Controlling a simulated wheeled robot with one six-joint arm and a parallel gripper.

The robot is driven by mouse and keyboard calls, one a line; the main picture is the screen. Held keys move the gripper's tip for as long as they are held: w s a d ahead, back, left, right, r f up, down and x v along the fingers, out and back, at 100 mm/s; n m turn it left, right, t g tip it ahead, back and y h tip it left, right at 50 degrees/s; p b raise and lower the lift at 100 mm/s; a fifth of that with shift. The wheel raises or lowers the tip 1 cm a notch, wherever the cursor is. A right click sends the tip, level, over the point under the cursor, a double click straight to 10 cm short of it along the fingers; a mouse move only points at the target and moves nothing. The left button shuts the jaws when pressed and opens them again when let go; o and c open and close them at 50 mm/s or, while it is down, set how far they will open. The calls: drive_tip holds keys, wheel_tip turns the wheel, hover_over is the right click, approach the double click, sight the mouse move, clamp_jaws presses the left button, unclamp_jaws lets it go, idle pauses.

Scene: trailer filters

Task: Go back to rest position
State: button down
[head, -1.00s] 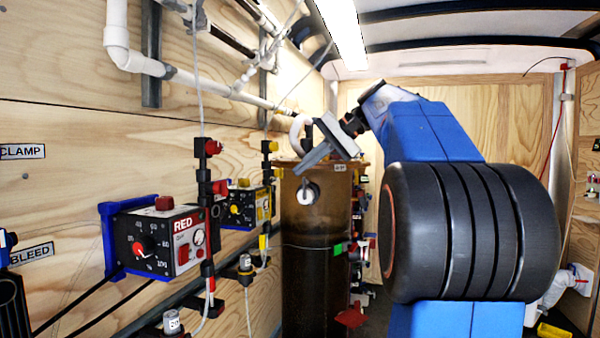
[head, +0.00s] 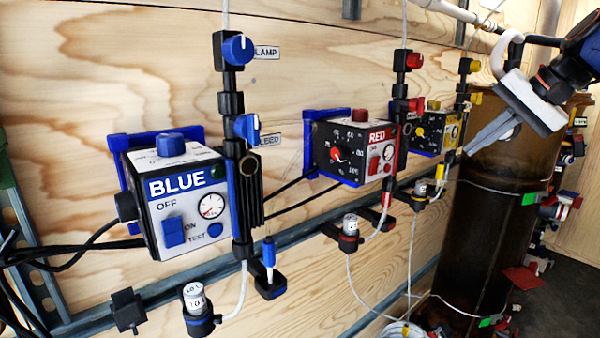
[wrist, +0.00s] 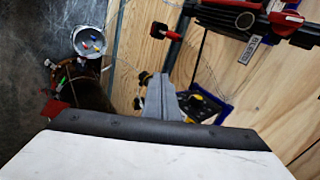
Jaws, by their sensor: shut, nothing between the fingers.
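My gripper (head: 470,150) shows at the upper right of the head view, in front of the brown cylinder (head: 487,205). Its grey fingers are together and hold nothing, pointing down and to the left. In the wrist view the closed fingers (wrist: 162,78) stand in the middle, with the plywood wall behind them. The blue wrist part of my arm shows at the right edge of the head view; the rest of the arm is out of the frame.
On the plywood wall are the BLUE box (head: 175,200), the RED box (head: 350,148) and the yellow box (head: 437,130), with valves and tubes beside them. A grey rail (head: 310,215) runs below. A red flap (head: 522,277) sticks out by the cylinder.

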drive_tip(key=s+a+f+n+h, duration=0.1)
drive_tip(key=s+a+f+n, duration=0.2)
drive_tip(key=s+f, duration=0.4)
drive_tip(key=s+a+f+n+g+h, duration=0.1)
drive_tip(key=s+f, duration=0.6)
drive_tip(key=f, duration=0.7)
drive_tip(key=s+a+f+n+h, duration=0.2)
drive_tip(key=s+a+f+n, duration=0.2)
drive_tip(key=s+f, duration=0.4)
wheel_tip(320, 180, down, 4)
drive_tip(key=shift+a+r+n+h, duration=0.2)
drive_tip(key=shift+a+n+h, duration=0.1)
drive_tip(key=shift+a, duration=0.25)
